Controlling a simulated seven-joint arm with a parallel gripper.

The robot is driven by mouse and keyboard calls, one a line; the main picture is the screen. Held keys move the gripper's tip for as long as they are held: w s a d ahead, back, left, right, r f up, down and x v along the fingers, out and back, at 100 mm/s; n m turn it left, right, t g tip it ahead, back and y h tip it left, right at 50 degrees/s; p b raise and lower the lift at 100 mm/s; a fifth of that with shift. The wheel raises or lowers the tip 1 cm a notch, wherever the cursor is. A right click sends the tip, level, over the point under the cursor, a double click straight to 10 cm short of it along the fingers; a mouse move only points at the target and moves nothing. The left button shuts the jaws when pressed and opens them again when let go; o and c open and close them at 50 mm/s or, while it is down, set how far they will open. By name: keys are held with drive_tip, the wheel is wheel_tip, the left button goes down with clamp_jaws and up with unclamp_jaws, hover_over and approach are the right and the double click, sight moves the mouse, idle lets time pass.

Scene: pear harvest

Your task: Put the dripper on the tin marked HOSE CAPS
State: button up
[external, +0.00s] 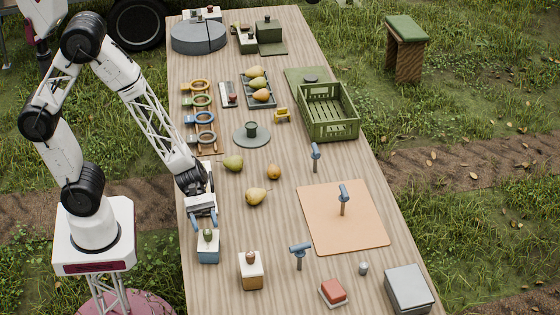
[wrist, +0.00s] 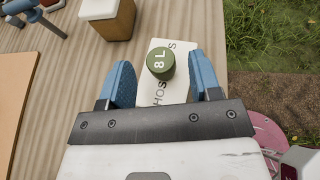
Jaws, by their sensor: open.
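The green dripper (wrist: 160,64), with "8 L" on its top, stands on the white lid of a tin (wrist: 150,93) whose visible lettering reads "HOS…" with the rest partly covered. In the external view this tin (external: 208,256) has blue sides and stands at the table's near left, with the dripper (external: 207,236) on top. My gripper (external: 204,222) is directly above the tin, pointing down. In the wrist view my gripper (wrist: 160,72) is open, one blue finger on each side of the dripper, with gaps visible.
An orange-sided tin (external: 251,272) with a small brownish item on its lid stands close to the right. A blue-headed tool (external: 299,252) stands beyond it. Pears (external: 257,196) lie farther back, and a green crate (external: 328,112) stands at the right edge.

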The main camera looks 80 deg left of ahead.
drive_tip(key=v, duration=0.7)
idle(0.3)
drive_tip(key=shift+s, duration=0.1)
idle(0.6)
drive_tip(key=s+a+r+m+y, duration=0.6)
drive_tip(key=a+r+m, duration=0.1)
drive_tip(key=r+m, duration=0.3)
drive_tip(key=s+a+r+m+y, duration=0.6)
drive_tip(key=a+r+m+y, duration=0.1)
drive_tip(key=r+m, duration=0.3)
drive_tip(key=shift+a+r+t, duration=0.2)
drive_tip(key=shift+r+t, duration=0.1)
drive_tip(key=shift+r, duration=0.35)
